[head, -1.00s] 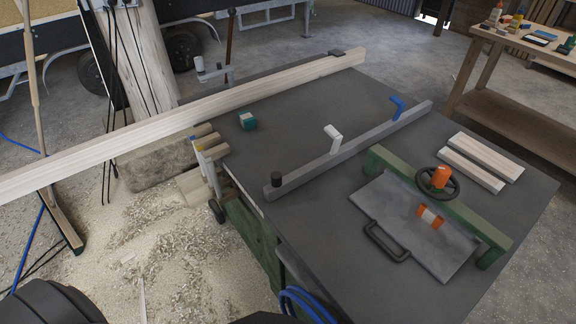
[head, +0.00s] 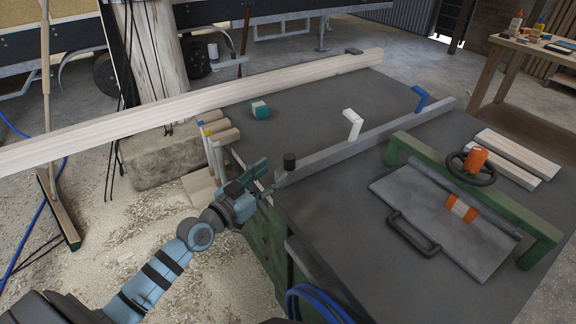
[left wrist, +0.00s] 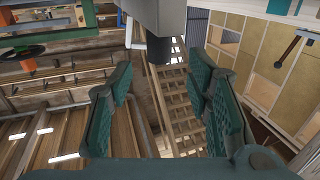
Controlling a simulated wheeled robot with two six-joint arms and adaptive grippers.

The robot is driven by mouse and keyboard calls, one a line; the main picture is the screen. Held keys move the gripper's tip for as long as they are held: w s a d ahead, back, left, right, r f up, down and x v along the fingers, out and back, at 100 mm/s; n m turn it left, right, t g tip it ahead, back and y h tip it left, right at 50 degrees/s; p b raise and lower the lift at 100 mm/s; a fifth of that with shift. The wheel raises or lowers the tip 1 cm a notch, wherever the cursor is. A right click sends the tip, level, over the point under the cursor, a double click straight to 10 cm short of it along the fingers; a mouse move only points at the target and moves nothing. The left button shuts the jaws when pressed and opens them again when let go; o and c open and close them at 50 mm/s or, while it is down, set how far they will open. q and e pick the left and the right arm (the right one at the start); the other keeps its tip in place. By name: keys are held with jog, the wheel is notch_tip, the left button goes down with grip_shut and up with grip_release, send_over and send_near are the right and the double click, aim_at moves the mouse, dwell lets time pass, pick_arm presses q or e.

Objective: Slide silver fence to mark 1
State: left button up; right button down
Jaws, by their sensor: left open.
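The silver fence (head: 375,133) is a long grey bar lying diagonally across the dark table top. A black knob (head: 289,160) stands on its near left end, with a white handle (head: 352,124) and a blue handle (head: 420,98) farther along. My left gripper (head: 268,178) is open at that near end, by the table edge. In the left wrist view the green fingers (left wrist: 160,85) are spread apart, with the fence end (left wrist: 158,14) and black knob (left wrist: 158,48) ahead between them. I cannot make out mark 1. My right gripper is not in view.
A long pale beam (head: 200,108) lies along the table's far side. A teal-and-white block (head: 260,109) sits between beam and fence. A green frame (head: 480,205) with a wheel and a grey hinged plate (head: 440,222) stands right of the fence.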

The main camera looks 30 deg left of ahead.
aim_at(285, 164)
pick_arm(q)
jog(key=b+x, duration=0.1)
jog(key=x, duration=0.6)
jog(key=shift+w+d, duration=0.1)
jog(key=shift+w, duration=0.2)
jog(key=shift+c, duration=0.5)
grip_shut()
jog(key=shift+f, duration=0.1)
